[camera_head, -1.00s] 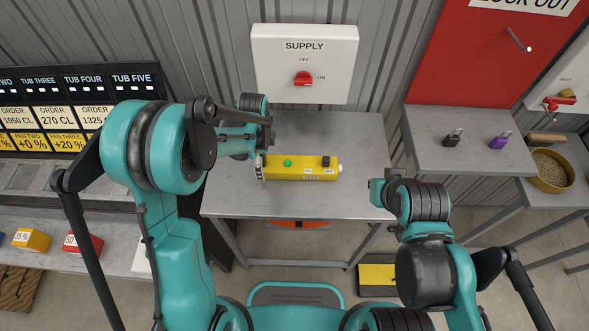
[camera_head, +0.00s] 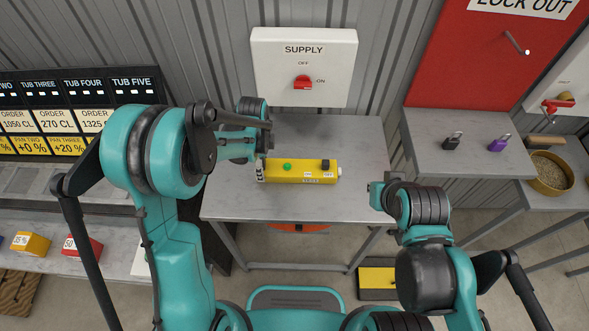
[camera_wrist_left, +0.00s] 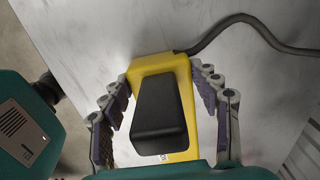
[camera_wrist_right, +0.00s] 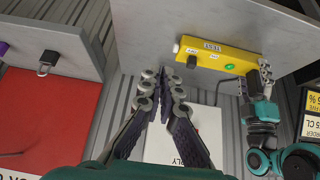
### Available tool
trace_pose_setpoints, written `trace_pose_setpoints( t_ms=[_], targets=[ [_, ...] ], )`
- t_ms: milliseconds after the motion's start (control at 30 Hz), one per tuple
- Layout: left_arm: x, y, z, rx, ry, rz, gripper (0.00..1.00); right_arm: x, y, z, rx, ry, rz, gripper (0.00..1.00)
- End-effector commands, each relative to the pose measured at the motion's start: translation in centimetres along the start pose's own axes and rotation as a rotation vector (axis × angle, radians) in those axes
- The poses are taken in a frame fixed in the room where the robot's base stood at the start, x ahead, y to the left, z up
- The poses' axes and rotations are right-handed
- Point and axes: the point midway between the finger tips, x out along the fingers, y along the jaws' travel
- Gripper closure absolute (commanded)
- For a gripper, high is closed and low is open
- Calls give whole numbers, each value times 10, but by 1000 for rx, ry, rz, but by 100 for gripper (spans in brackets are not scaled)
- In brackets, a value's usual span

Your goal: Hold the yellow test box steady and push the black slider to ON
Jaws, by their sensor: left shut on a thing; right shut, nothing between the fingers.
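The yellow test box (camera_head: 295,172) lies on the grey table, with a green button (camera_head: 287,167) and a black slider (camera_head: 325,165) near its right end. The slider stands behind the rightmost of two small white labels, too small to read surely. My left gripper (camera_head: 261,169) is shut on the box's left end; its fingers (camera_wrist_left: 163,100) flank the yellow body in the left wrist view. My right gripper (camera_head: 376,196) is shut and empty, right of the box and apart from it. The right wrist view shows its closed fingertips (camera_wrist_right: 165,75) and the slider (camera_wrist_right: 176,47).
A white SUPPLY panel (camera_head: 304,65) with a red knob is on the wall behind the table (camera_head: 350,145). A side table (camera_head: 430,125) with two padlocks stands right. A dark cable (camera_wrist_left: 240,22) runs by the box. The tabletop right of the box is clear.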

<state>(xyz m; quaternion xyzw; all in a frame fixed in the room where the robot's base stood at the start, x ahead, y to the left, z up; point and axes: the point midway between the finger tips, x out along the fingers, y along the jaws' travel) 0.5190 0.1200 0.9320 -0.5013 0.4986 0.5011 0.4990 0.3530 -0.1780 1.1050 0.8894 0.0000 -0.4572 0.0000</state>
Motion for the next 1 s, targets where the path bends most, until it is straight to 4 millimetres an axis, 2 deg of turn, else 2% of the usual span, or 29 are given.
trace_pose_setpoints(
  t_ms=[33, 100, 133, 367, 567, 800, 1000],
  targets=[
    [1, 0, 0, 0, 0, 1, 87, 0, 0, 0, 0, -1, 0, 82],
    [1, 0, 0, 0, 0, 1, 87, 0, -1, -2, 0, -8, -2, 63],
    [1, 0, 0, 0, 0, 1, 87, 0, -2, -4, 0, -13, -3, 59],
    [1, 1, 0, 0, 0, 1, 87, 5, -15, -36, 3, -121, -20, 59],
    [1, 0, 0, 1, 0, 1, 87, 22, -34, -71, 4, -260, -30, 59],
    [1, 0, 0, 1, 0, 1, 87, 57, -61, -104, 3, -426, -27, 59],
    [1, 0, 0, 1, 1, 1, 87, 89, -83, -120, -2, -543, -15, 59]
  ],
)
